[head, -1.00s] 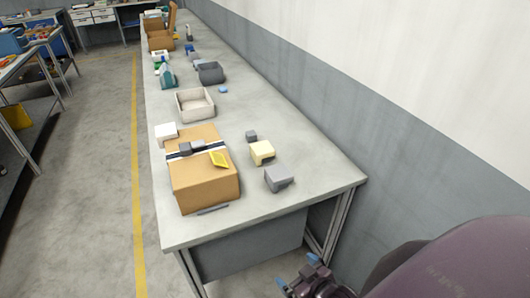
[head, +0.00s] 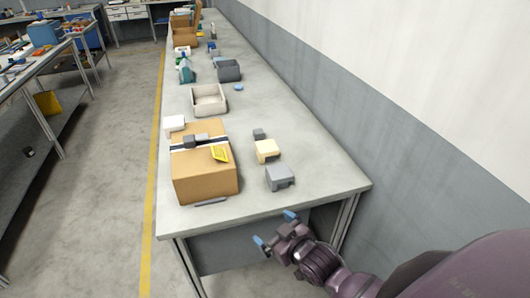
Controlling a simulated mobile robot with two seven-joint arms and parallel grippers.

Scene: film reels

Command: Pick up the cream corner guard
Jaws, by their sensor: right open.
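The cream corner guard (head: 267,150) sits on the grey workbench (head: 320,180), right of a cardboard box and just behind a grey corner guard (head: 280,177). A small dark grey block (head: 259,134) lies behind it. My right gripper (head: 276,229) is open and empty, with blue fingertips, at the near front edge of the bench. It is apart from the cream corner guard, nearer to me. My left gripper is out of view.
A wall runs along the right. Bench surface right of the guards is clear.

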